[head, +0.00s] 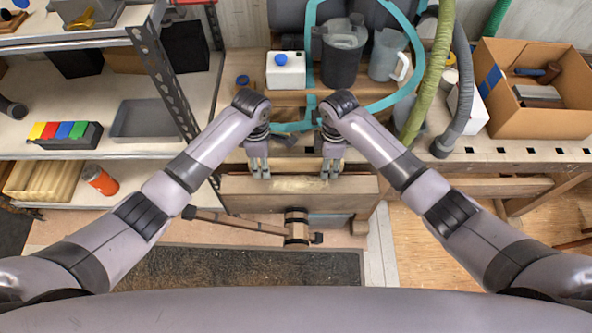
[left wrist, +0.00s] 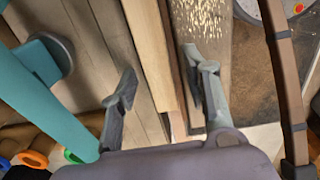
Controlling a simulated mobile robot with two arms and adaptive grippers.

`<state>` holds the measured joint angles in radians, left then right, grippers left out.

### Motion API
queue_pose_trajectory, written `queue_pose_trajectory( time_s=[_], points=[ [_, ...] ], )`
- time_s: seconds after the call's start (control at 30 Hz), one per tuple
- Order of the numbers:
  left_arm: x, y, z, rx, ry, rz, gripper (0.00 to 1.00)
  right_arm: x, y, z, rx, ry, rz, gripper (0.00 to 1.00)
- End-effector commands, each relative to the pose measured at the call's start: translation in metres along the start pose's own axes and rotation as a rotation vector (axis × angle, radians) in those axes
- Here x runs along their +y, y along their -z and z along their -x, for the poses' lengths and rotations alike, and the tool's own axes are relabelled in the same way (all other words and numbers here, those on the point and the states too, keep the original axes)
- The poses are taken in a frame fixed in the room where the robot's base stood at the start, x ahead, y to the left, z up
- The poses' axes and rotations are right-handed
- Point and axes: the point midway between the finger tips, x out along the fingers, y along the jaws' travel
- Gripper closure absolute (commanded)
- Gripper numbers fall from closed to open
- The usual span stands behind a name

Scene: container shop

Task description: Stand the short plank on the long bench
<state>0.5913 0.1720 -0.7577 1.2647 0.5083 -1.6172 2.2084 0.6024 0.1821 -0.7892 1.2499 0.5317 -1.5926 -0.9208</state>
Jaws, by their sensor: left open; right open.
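The long bench (head: 510,154) runs across the head view, with a row of square holes along its front at right. A wide wooden board (head: 300,200) with pale sawdust on top is at the bench's front edge, above a vise screw. I cannot tell whether it is the short plank or the vise jaw. My left gripper (head: 259,174) and right gripper (head: 331,174) are open, pointing down near its two ends. In the left wrist view, the left gripper (left wrist: 160,85) has its fingers on either side of a pale wood strip (left wrist: 150,50), with no contact visible.
A vise screw with a long bar (head: 297,228) sticks out in front of the bench. A teal hose (head: 310,50), grey jugs (head: 343,50) and a white container (head: 285,72) crowd the back. A cardboard box (head: 535,85) stands at right; metal shelves (head: 90,150) at left.

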Motion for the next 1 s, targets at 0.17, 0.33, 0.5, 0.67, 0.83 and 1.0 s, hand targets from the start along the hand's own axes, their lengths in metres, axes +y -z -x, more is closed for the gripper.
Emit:
queue_pose_trajectory(
  time_s=[0.17, 0.33, 0.5, 0.67, 0.83, 1.0],
  points=[
    [-0.0002, -0.0003, -0.0007, 0.000, 0.000, -0.001, 0.57, -0.0002, 0.0002, -0.0008, 0.000, 0.000, 0.000, 0.57],
    [-0.0002, -0.0004, -0.0005, 0.000, 0.000, -0.001, 0.62, -0.0003, 0.0001, -0.0007, 0.000, 0.001, 0.000, 0.62],
    [-0.0001, -0.0003, -0.0003, 0.000, 0.000, -0.001, 0.73, -0.0003, 0.0001, -0.0006, 0.000, 0.001, 0.000, 0.73],
    [-0.0001, -0.0003, -0.0002, 0.000, 0.000, -0.001, 0.84, -0.0003, 0.0000, -0.0005, 0.000, 0.001, 0.000, 0.84],
    [0.0000, -0.0003, -0.0001, 0.000, 0.000, -0.001, 0.95, -0.0003, -0.0001, -0.0005, 0.000, 0.001, 0.000, 0.95],
    [0.0000, -0.0003, -0.0001, 0.000, 0.000, -0.001, 1.00, -0.0002, -0.0001, -0.0005, 0.000, 0.001, 0.000, 1.00]
  ],
)
